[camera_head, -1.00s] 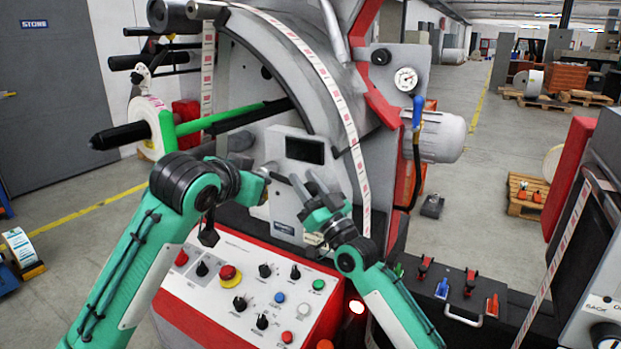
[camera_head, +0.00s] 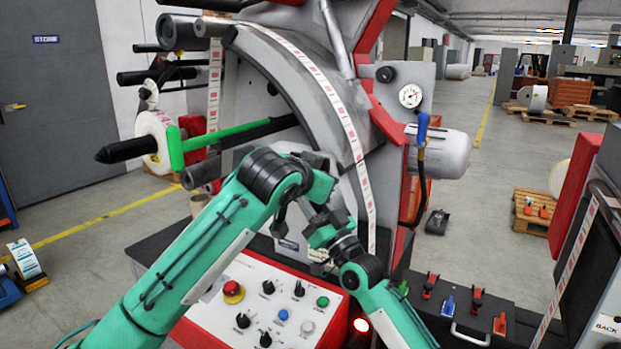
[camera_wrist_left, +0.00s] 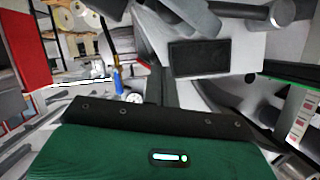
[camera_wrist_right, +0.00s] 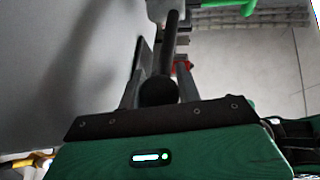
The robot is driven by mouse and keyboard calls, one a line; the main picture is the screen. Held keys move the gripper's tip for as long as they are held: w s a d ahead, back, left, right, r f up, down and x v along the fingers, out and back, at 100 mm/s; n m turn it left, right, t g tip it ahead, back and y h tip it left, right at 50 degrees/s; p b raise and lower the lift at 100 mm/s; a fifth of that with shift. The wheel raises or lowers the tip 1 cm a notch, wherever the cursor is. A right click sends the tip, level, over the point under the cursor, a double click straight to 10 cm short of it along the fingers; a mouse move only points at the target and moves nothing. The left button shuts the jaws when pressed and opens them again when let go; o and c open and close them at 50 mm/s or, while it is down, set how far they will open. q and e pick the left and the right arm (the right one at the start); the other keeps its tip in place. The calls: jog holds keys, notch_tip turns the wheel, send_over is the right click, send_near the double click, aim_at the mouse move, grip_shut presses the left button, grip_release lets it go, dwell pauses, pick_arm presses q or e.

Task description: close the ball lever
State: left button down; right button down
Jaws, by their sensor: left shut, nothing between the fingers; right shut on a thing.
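The black ball lever, a dark rod with a round knob (camera_wrist_right: 158,91), shows in the right wrist view. The knob lies between the fingers of my right gripper (camera_wrist_right: 160,76), which is shut on it. In the head view my right gripper (camera_head: 319,214) is in front of the machine, above the control panel; its fingers and the lever are largely hidden there. My left gripper (camera_head: 318,165) is shut and empty, just above and close to my right gripper. My left forearm covers part of the machine front.
Below is the control panel (camera_head: 262,325) with knobs and a red button. A blue-handled valve (camera_head: 422,128) and a gauge (camera_head: 411,96) are at right. A label web (camera_head: 349,135) runs over the curved guard. A green bar (camera_head: 175,147) is at left. Open floor lies beyond.

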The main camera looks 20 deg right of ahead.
pick_arm(q)
jog(key=shift+w+a+f, duration=0.15)
jog(key=shift+f, duration=0.5)
jog(key=shift+w+a+f, duration=0.1)
jog(key=shift+f, duration=0.6)
jog(key=shift+w+a+f, duration=0.15)
jog(key=shift+f, duration=0.5)
notch_tip(320, 180, down, 2)
jog(key=shift+f, duration=0.1)
pick_arm(e)
jog(key=shift+d+r, duration=0.1)
jog(key=shift+r, duration=0.1)
jog(key=c, duration=1.3)
grip_release()
pick_arm(q)
jog(key=shift+w+a, duration=0.1)
jog(key=shift+w, duration=0.05)
